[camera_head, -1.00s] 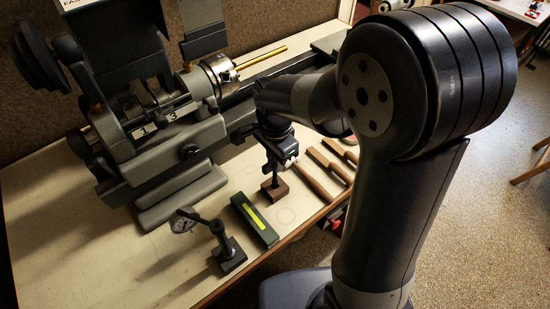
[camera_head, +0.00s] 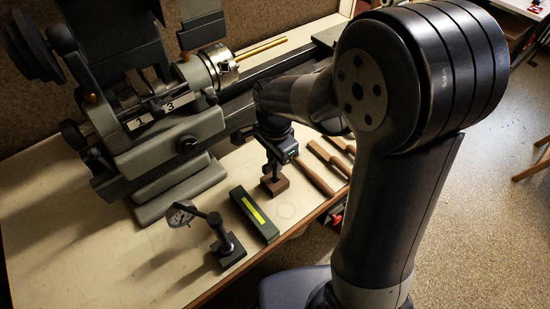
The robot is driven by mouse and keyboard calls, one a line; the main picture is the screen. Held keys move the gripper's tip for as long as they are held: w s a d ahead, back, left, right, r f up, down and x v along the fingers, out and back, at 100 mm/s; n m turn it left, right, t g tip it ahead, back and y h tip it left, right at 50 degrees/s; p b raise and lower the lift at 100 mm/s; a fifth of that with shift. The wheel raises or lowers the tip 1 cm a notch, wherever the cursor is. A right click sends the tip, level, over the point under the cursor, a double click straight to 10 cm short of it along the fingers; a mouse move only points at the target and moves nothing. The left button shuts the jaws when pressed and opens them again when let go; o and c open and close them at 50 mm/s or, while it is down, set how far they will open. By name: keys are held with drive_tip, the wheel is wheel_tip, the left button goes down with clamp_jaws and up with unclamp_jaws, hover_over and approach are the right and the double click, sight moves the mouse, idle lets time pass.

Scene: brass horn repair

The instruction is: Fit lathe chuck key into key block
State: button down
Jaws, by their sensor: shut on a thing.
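The key block (camera_head: 274,187), a small brown block, stands on the bench near its front edge. My gripper (camera_head: 273,169) points down right above the block, its fingers small and dark in this view. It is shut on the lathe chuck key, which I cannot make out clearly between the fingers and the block. I cannot tell whether the key's tip is in the block's hole or only over it.
A grey lathe (camera_head: 165,140) with a chuck (camera_head: 218,66) and a brass rod (camera_head: 262,49) fills the back. A dial gauge stand (camera_head: 228,249) and a dark green level (camera_head: 254,214) are left of the block. Wooden-handled tools (camera_head: 315,177) lie close on its right.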

drive_tip(key=shift+f, duration=0.25)
drive_tip(key=c, duration=1.3)
unclamp_jaws()
wheel_tip(320, 180, up, 11)
drive_tip(key=shift+f, duration=0.1)
